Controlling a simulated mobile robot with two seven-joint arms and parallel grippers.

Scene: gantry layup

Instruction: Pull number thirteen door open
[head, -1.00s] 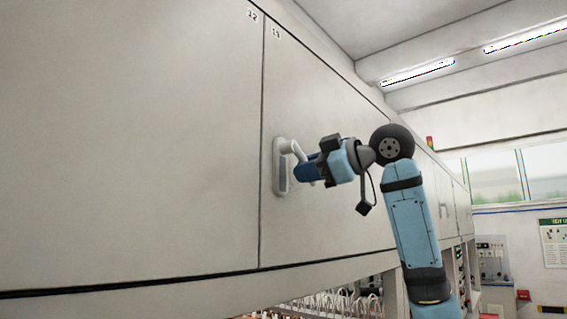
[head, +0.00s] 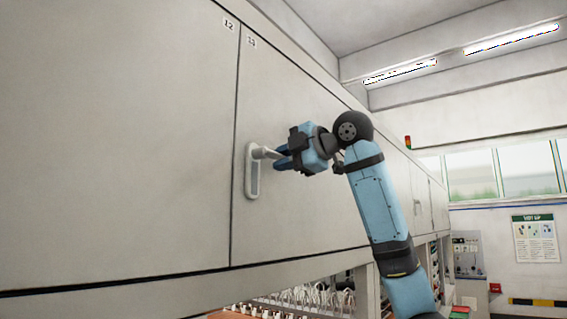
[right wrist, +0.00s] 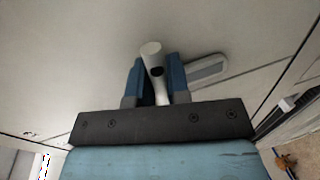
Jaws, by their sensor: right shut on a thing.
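The number thirteen door (head: 310,215) is a flat grey panel right of the label "13", and it looks flush with its neighbour. Its pale handle has an upright oval base plate (head: 252,175) near the door's left edge. The handle's lever (head: 264,152) points sideways to the right. My right gripper (head: 281,158) is shut on the lever from the right. In the right wrist view the lever (right wrist: 152,52) stands between the two blue fingers (right wrist: 157,82), with the base plate (right wrist: 207,70) beside them. My left gripper is out of view.
The number twelve door (head: 120,150) lies to the left, across a thin seam. Below the doors is an open bay with rows of pale looped parts (head: 310,296). More cabinet doors run away to the right. A poster (head: 535,238) hangs on the far wall.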

